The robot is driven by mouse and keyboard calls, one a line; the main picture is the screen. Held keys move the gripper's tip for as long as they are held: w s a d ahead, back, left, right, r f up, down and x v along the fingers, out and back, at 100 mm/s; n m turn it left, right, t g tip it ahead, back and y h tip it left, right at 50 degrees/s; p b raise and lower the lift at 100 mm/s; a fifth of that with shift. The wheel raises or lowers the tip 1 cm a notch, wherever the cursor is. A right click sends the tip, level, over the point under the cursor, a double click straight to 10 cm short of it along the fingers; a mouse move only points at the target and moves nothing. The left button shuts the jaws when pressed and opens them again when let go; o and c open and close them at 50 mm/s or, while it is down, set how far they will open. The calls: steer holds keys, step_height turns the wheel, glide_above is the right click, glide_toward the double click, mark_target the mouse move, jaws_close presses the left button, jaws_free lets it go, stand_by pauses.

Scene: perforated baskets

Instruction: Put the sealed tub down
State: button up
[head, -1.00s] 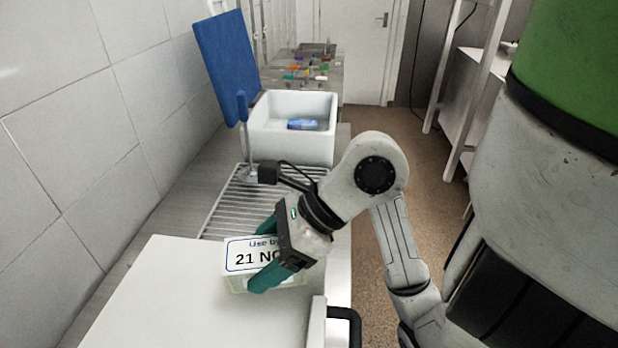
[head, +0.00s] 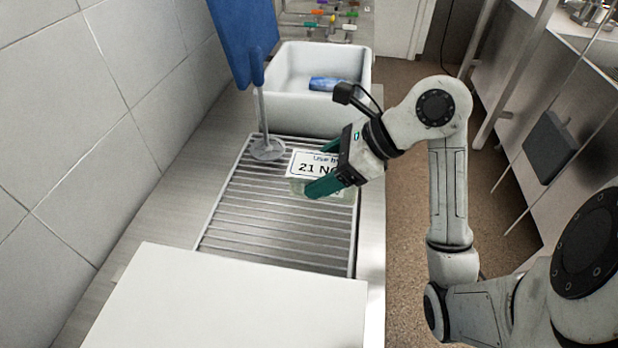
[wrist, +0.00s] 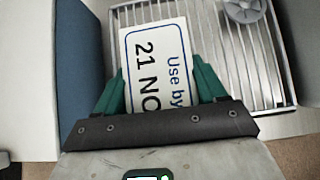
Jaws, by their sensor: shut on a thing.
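The sealed tub (head: 299,167) is a small, pale, translucent box whose white lid label reads "Use by" and "21 NO". My gripper (head: 325,172) is shut on it, with a green finger on each side. In the head view the tub is over the far right part of the slatted draining rack (head: 262,218), near the sink. I cannot tell whether its underside touches the slats. The wrist view shows the label (wrist: 155,70) between the two green fingers (wrist: 160,88), and my gripper hides the tub's near end.
A white sink (head: 275,100) holding a blue item (head: 325,84) stands just behind. A white box-like surface (head: 230,305) is in front. The rack's near part is bare.

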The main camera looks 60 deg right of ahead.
steer(key=w+d+f, duration=0.1)
steer(key=f, duration=0.1)
steer(key=w+d+f, duration=0.1)
steer(key=w+f, duration=0.1)
steer(key=w+d+f+p, duration=0.1)
steer(key=w+d+f, duration=0.1)
steer(key=shift+w+f, duration=0.15)
steer(key=shift+f, duration=0.1)
steer(key=shift+d+f, duration=0.1)
steer(key=shift+f, duration=1.55)
steer(key=shift+f+b, duration=0.25)
steer(key=shift+b, duration=0.05)
steer(key=o, duration=1.3)
steer(key=shift+r, duration=0.1)
steer(key=shift+r, duration=0.1)
steer(key=shift+r+p, duration=0.2)
steer(key=shift+p, duration=0.3)
steer(key=b+v, duration=0.2)
steer(key=v, duration=0.9)
steer(key=shift+s+d+r, duration=0.15)
steer(key=shift+s+r, duration=0.05)
steer(key=shift+s, duration=0.1)
